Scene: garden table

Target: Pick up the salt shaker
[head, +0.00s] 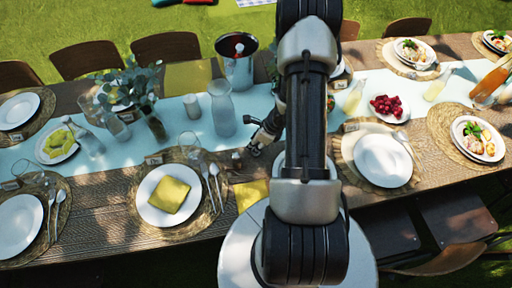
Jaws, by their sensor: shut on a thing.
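My gripper (253,150) is low over the table, at the front edge of the pale runner, left of my arm. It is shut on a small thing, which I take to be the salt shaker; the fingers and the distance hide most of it. A small brownish item (237,159) stands just left of the fingertips, too small to make out. I cannot tell whether the held thing still touches the table.
A glass carafe (222,110) and a metal bucket (237,68) with a bottle stand behind my gripper. A plate with a yellow napkin (169,195) lies to the left, with cutlery and a wine glass (190,145). A plate (383,160) lies to the right.

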